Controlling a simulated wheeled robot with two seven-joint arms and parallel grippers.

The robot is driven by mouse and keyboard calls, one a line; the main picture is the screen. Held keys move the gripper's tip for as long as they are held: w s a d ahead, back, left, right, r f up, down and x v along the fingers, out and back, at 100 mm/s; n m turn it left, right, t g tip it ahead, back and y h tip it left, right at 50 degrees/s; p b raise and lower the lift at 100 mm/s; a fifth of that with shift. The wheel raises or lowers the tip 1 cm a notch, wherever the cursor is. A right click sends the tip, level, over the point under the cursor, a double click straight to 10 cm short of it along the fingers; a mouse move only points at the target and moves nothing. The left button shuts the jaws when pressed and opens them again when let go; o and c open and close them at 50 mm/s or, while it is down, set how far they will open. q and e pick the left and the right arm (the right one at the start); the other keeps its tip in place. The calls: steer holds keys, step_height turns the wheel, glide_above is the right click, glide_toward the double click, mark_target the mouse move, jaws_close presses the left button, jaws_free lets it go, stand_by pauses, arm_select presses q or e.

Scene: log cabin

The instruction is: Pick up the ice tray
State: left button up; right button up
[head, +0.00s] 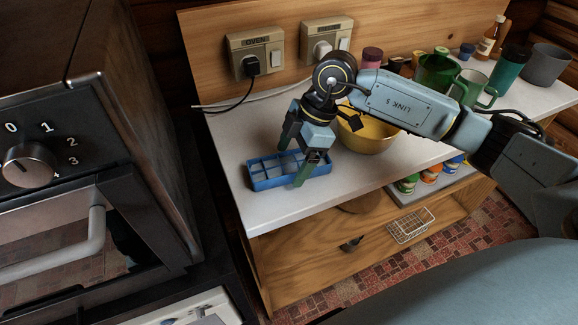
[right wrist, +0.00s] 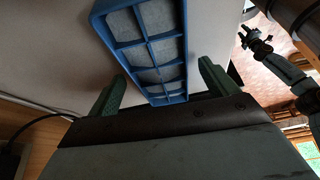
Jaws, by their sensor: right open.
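The ice tray (head: 266,183) is blue and divided into compartments holding pale grey contents. It lies on the white counter near its left end. My right gripper (head: 293,161) is open above the tray, its green fingers pointing down on either side of the tray's right part. In the right wrist view, the blue tray (right wrist: 150,45) reaches in between the two spread fingers of the right gripper (right wrist: 162,87), with gaps at both sides. My left gripper (right wrist: 257,42) appears small at the upper right of that view, and its jaws are too small to read.
A yellow bowl (head: 366,138) stands just right of the gripper. Green mugs (head: 437,73), a grey pot (head: 546,65) and bottles stand farther right. Wall sockets (head: 256,52) with a plugged cord are behind. An oven (head: 75,190) stands left. The counter before the tray is clear.

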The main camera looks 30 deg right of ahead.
steer(key=shift+a+f, duration=0.1)
steer(key=shift+f, duration=0.2)
steer(key=c, duration=1.1)
steer(key=shift+c, duration=0.3)
steer(key=shift+r, duration=0.2)
